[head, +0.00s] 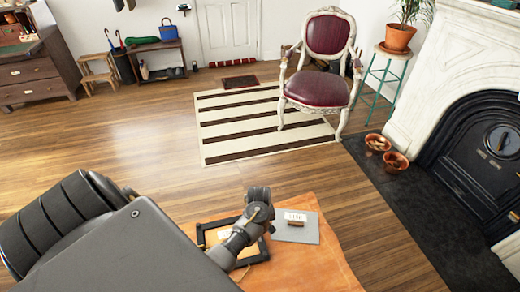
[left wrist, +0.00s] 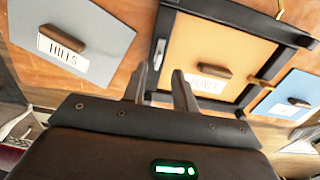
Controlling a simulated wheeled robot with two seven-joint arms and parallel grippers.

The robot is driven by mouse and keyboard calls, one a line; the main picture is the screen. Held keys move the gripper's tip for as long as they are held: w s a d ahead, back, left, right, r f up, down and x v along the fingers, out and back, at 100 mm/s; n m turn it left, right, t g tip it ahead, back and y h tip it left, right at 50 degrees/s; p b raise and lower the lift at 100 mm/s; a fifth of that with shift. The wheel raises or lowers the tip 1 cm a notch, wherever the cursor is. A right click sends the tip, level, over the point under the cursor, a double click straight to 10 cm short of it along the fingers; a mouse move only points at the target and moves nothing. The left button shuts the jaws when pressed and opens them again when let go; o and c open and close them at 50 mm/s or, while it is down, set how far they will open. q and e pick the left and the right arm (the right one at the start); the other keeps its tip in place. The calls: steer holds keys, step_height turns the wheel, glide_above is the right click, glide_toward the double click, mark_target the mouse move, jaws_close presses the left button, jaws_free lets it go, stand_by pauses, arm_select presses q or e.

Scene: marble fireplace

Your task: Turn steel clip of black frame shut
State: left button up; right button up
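The black frame (left wrist: 229,12) lies on the orange work surface, with an orange-tan panel (left wrist: 205,50) inside it. A small steel clip (left wrist: 159,54) sits on the frame's left bar in the left wrist view, lying roughly along that bar. Brass-coloured clips (left wrist: 262,82) show at the right and top bars. My left gripper (left wrist: 158,82) is open, its two fingers apart just below the steel clip. In the head view my left gripper (head: 258,194) hides part of the black frame (head: 205,241). My right gripper is out of view.
A grey panel labelled HILLS (left wrist: 92,28) lies left of the frame in the left wrist view. A blue-grey panel (left wrist: 287,92) with knob and label lies to its right. The orange surface (head: 325,262) has free room at its front right in the head view.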

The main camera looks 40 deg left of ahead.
arm_select(q)
step_height(320, 180, down, 6)
steer(key=shift+f+b, duration=0.1)
steer(key=shift+b, duration=0.6)
jaws_close()
